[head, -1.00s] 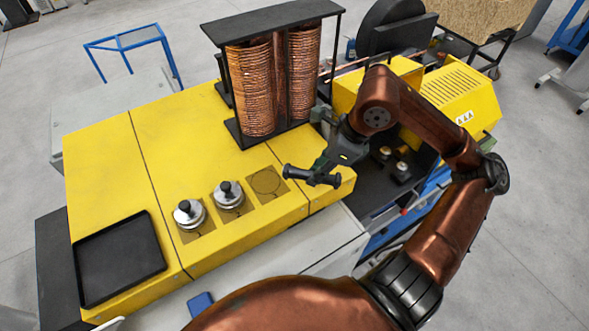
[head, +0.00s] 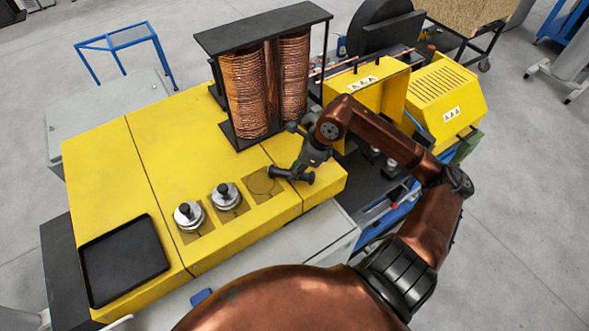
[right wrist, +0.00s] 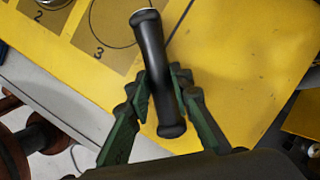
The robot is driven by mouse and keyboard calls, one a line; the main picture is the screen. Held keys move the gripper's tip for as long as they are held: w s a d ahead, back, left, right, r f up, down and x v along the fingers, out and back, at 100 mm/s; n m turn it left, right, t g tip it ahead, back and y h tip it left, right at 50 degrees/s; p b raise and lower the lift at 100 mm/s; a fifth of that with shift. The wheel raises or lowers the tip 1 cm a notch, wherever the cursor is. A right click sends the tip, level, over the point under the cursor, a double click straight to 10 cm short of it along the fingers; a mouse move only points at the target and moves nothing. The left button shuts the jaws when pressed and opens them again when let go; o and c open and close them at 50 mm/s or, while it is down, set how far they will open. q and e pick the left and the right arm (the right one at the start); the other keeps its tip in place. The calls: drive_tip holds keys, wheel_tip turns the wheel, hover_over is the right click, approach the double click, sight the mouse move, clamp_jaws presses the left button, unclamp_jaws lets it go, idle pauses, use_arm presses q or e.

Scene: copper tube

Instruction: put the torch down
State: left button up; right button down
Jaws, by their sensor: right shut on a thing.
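The torch is a short black cylinder with flared ends. In the right wrist view the torch (right wrist: 154,65) lies between the green-black fingers of my right gripper (right wrist: 160,88), which are shut on it. In the head view the torch (head: 290,175) is near the outlined square marked 3 (head: 262,184) on the yellow bench top. My right gripper (head: 305,168) holds it there from the right. I cannot tell whether the torch touches the bench. My left gripper is not in view.
Two silver pieces with black knobs (head: 188,215) (head: 227,195) stand on the squares left of the torch. A black tray (head: 125,260) lies at the left end of the yellow bench (head: 90,165). A rack of copper coils (head: 247,95) stands behind. Bare yellow surface lies between.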

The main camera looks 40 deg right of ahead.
drive_tip(key=shift+a+f, duration=0.1)
drive_tip(key=shift+f+b, duration=0.1)
drive_tip(key=shift+b, duration=0.2)
drive_tip(key=c, duration=1.7)
unclamp_jaws()
drive_tip(key=shift+r+p, duration=0.35)
drive_tip(key=shift+p, duration=0.05)
drive_tip(key=shift+b+v, duration=1.9)
drive_tip(key=shift+v, duration=4)
drive_tip(key=shift+f, duration=0.1)
